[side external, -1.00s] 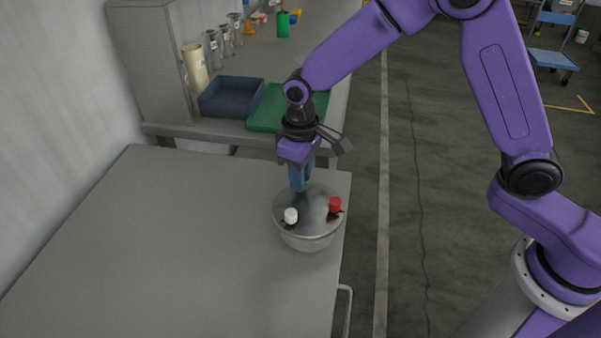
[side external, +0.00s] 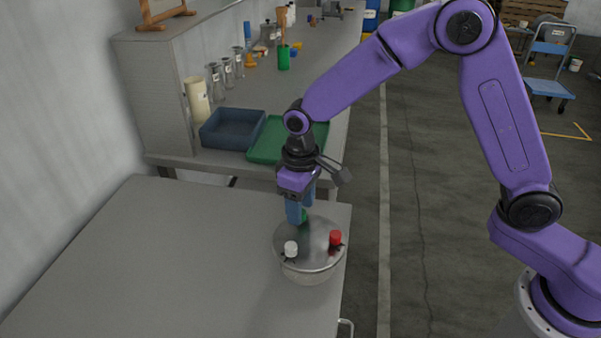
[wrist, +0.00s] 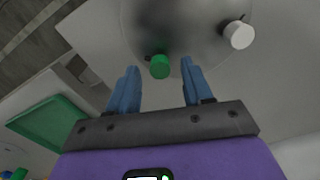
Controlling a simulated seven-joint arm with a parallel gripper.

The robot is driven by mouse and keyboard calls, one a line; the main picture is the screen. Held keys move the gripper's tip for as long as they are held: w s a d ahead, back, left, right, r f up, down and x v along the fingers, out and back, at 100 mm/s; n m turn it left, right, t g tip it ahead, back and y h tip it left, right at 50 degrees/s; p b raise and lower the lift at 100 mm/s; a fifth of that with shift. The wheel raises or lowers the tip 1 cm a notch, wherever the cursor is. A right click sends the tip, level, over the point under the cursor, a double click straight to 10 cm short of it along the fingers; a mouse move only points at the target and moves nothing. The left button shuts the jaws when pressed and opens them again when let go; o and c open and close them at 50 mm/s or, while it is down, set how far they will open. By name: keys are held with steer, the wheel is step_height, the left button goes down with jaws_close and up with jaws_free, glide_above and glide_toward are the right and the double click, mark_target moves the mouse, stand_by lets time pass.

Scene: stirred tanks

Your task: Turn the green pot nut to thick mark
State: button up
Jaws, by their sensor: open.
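The pot (side external: 312,273) is a round metal vessel with a flat lid, standing near the right edge of the grey table. The green pot nut (wrist: 159,66) sits near the lid's rim; in the side view the green nut (side external: 304,215) is partly hidden by my fingers. My gripper (wrist: 159,72) is open, with its blue fingers on either side of the nut and a gap on each side in the wrist view. My gripper (side external: 300,214) points down over the lid's far side. I cannot make out any thick mark.
The lid also carries a white nut (side external: 291,248) and a red nut (side external: 335,238). A green tray (side external: 264,147) and a dark blue tray (side external: 231,128) lie on the bench behind. The table left of the pot is clear.

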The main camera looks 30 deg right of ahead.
step_height(320, 180, up, 17)
steer(key=shift+f, duration=0.15)
stand_by(0.6)
steer(key=s+d+f+n, duration=0.3)
steer(key=s+d, duration=0.6)
steer(key=s, duration=0.4)
steer(key=s+d+f+n, duration=0.3)
steer(key=s+d+f, duration=0.2)
steer(key=s+d, duration=0.4)
steer(key=s, duration=0.5)
steer(key=shift+s+f+n, duration=0.15)
steer(key=shift+s+n, duration=0.15)
stand_by(0.4)
